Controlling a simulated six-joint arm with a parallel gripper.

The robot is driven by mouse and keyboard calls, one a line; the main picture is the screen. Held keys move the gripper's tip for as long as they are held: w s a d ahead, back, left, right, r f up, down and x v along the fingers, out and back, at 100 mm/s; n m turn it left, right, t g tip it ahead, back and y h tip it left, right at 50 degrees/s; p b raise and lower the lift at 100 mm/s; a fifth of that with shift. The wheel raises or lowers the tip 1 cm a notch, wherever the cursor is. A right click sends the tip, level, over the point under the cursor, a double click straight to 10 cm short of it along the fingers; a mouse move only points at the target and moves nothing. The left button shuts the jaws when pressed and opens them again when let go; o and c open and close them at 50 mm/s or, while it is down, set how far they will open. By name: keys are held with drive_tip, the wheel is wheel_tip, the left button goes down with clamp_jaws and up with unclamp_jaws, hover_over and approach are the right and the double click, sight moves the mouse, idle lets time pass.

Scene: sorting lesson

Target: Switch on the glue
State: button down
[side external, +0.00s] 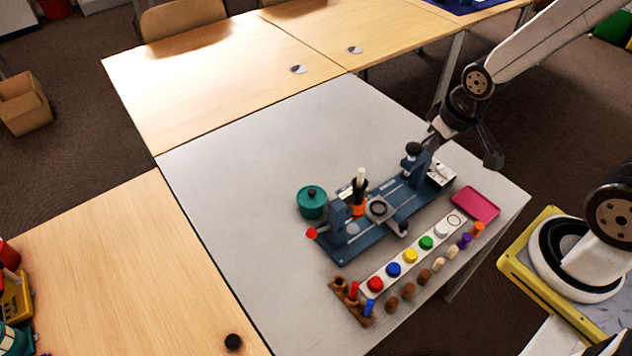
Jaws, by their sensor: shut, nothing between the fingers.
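A blue bench machine (377,223) stands on the grey table, with posts and a middle clamp. At its right end is a small white panel (441,174) with dark marks, too small to read as a switch. A white stick in a dark and orange holder (359,195) stands on the machine; I cannot tell whether it is the glue. My gripper (431,145) is shut and empty, beside the dark-topped right post (413,160) and above the white panel. I cannot tell whether it touches anything. No lit indicator shows.
In front lies a white strip (389,284) with coloured round buttons, beside several small pegs. A pink tray (475,204) is at the right, a teal lidded pot (312,202) at the left, and a brown peg rack (350,303) at front. The grey table's left side is clear.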

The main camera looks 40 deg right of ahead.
drive_tip(key=w+d+f+t+h, duration=0.1)
drive_tip(key=d+f, duration=0.2)
drive_tip(key=d, duration=0.3)
drive_tip(key=w+d+f+t, duration=0.1)
drive_tip(key=d+f, duration=0.2)
drive_tip(key=d, duration=0.3)
drive_tip(key=s+d+f+t+y, duration=0.1)
drive_tip(key=s+d+f+t, duration=0.4)
drive_tip(key=s+d, duration=0.1)
drive_tip(key=shift+s+d, duration=0.15)
drive_tip(key=shift+d, duration=0.25)
drive_tip(key=shift+f, duration=0.1)
hover_over(444, 172)
drive_tip(key=f, duration=0.6)
drive_tip(key=shift+s+f, duration=0.25)
drive_tip(key=shift+f, duration=0.1)
drive_tip(key=shift+w+f, duration=0.2)
drive_tip(key=shift+f, duration=1.35)
drive_tip(key=shift+f, duration=0.1)
